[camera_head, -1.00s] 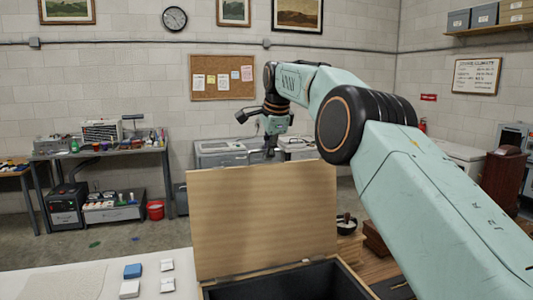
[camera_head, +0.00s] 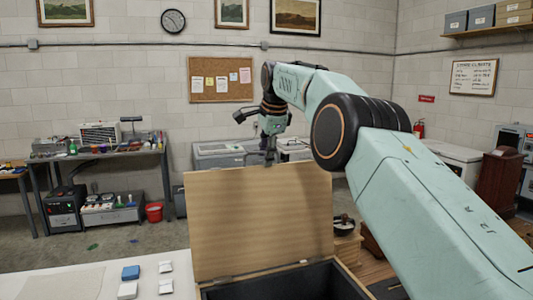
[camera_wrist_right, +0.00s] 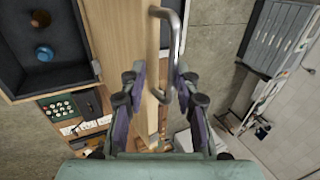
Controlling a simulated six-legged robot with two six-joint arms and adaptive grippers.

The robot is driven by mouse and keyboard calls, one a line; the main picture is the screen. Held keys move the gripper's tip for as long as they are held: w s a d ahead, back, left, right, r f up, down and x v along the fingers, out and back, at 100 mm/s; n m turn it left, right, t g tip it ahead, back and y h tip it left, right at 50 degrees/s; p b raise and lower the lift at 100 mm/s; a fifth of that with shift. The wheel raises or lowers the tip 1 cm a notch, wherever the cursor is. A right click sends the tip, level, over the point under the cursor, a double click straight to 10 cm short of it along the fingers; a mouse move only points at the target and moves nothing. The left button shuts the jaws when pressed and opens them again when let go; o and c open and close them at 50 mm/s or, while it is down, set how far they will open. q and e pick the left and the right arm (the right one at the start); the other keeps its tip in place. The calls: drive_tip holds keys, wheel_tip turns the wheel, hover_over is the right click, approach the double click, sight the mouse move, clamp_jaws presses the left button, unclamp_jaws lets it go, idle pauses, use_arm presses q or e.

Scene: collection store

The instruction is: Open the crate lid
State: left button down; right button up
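The crate (camera_head: 285,286) stands at the bottom of the head view, with its dark inside showing. Its wooden lid (camera_head: 255,222) stands raised, close to upright, hinged at the crate's rim. My right gripper (camera_head: 270,158) is at the lid's top edge. In the right wrist view, the lid's edge (camera_wrist_right: 118,30) and its metal handle (camera_wrist_right: 176,45) run between the two fingers of the right gripper (camera_wrist_right: 158,85). The fingers are apart on either side, with a visible gap; I cannot tell whether one touches the handle. My left gripper is not in view.
A white tabletop (camera_head: 70,285) left of the crate holds small blue and white blocks (camera_head: 131,272). A dark bowl (camera_head: 344,223) stands right of the lid. A workbench (camera_head: 100,153) and red bucket (camera_head: 154,212) are farther back. The wrist view shows two round items (camera_wrist_right: 43,53) inside the crate.

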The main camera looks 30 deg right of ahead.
drive_tip(key=v, duration=1.1)
drive_tip(key=shift+r, duration=0.35)
drive_tip(key=shift+s+r, duration=0.1)
drive_tip(key=shift+s, duration=0.2)
drive_tip(key=shift+w, duration=0.15)
